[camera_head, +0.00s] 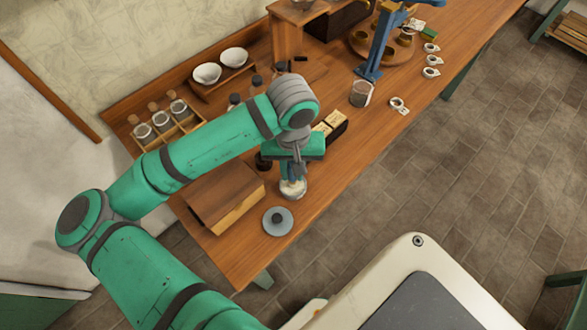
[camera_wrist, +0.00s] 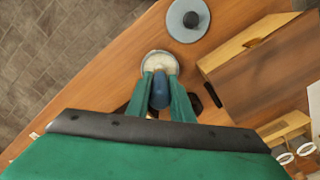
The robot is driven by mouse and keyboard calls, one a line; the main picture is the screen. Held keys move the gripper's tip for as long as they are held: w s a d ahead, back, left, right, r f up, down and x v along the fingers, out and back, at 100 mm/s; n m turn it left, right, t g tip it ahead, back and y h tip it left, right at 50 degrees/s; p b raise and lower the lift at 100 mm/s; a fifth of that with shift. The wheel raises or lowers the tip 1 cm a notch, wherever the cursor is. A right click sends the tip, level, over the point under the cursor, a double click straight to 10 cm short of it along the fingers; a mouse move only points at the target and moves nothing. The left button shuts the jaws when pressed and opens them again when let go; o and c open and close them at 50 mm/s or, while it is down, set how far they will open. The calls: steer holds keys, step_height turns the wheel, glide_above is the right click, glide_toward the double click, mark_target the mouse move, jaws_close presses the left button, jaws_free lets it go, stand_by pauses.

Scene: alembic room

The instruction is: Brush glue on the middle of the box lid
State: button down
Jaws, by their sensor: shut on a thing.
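My gripper (camera_head: 292,170) is shut on a blue-handled tool, probably the brush (camera_wrist: 160,90), which shows between its two green fingers in the wrist view. It points down over a round jar of pale glue (camera_head: 293,188), also in the wrist view (camera_wrist: 154,62). The brush's lower end is hidden, so I cannot tell how deep it sits in the glue. The wooden box (camera_head: 241,211) stands left of the jar in the head view, its brown lid (camera_head: 222,188) on top and looking bare. In the wrist view the lid (camera_wrist: 270,80) is to the right.
A grey round lid with a dark knob (camera_head: 277,222) lies near the table's front corner. A dark tray with pale blocks (camera_head: 330,126) is behind my gripper. A jar rack (camera_head: 165,125), two white bowls (camera_head: 207,74) and a glass beaker (camera_head: 361,93) stand farther back.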

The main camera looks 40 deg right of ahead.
steer(key=shift+r, duration=3.45)
steer(key=shift+w, duration=0.1)
